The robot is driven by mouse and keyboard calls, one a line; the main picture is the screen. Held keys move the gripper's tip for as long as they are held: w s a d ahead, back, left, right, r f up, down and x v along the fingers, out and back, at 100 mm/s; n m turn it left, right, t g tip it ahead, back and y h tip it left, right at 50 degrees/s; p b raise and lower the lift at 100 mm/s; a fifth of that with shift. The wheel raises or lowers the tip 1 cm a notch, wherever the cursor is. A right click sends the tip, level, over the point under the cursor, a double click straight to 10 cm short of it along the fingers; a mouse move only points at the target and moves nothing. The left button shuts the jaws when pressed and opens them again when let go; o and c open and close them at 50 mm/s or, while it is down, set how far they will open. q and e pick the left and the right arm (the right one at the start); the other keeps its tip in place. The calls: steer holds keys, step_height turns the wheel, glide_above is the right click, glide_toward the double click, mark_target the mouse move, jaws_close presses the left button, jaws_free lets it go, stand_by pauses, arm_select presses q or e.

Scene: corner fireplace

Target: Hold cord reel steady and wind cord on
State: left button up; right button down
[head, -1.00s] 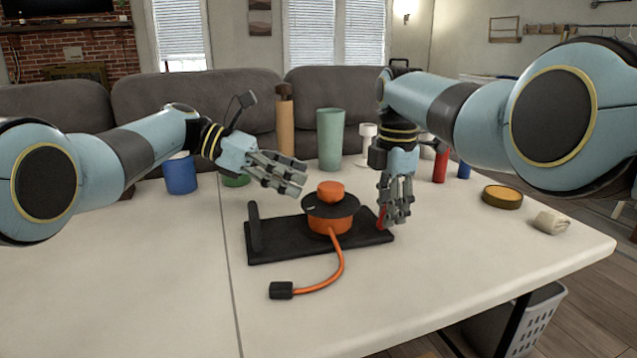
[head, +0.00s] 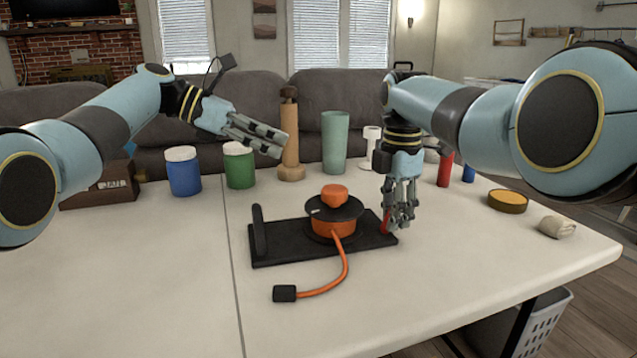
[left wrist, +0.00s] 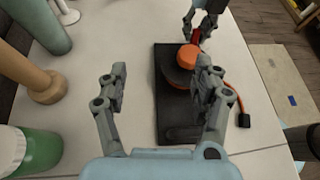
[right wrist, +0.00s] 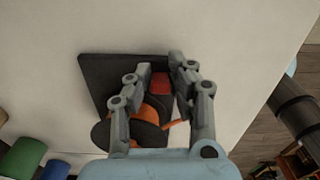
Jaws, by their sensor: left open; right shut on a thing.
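The cord reel (head: 335,212) stands on a black base plate (head: 285,249) in the middle of the table. It has an orange drum, a black disc and an orange knob (head: 334,193) on top. An orange cord (head: 345,266) runs from the drum to a black plug (head: 285,293) on the table. My right gripper (head: 398,226) is shut on a red grip (right wrist: 160,85) at the right end of the base. My left gripper (head: 272,142) is open and empty, above and behind the reel; in the left wrist view its fingers partly cover the base.
Behind the base stand a blue jar (head: 183,172), a green jar (head: 238,166), a wooden mill (head: 290,140) and a green tumbler (head: 334,140). A round orange-topped tin (head: 507,201) and a folded cloth (head: 557,228) lie at the right. The front left of the table is clear.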

arm_select(q)
steer(key=s+d+n+t+y, duration=0.2)
steer(key=s+d+n+t, duration=0.15)
steer(key=s+t, duration=0.3)
steer(key=n+g, duration=0.1)
glide_toward(331, 189)
steer(key=shift+g, duration=0.35)
steer(key=x, duration=0.9)
steer(key=shift+w+d+r, duration=0.15)
steer(key=shift+w+r, duration=0.05)
steer(key=shift+w+d+f, duration=0.3)
steer(key=shift+w+d, duration=0.1)
steer(key=shift+d, duration=0.1)
steer(key=c, duration=1.2)
steer(key=shift+m, duration=0.25)
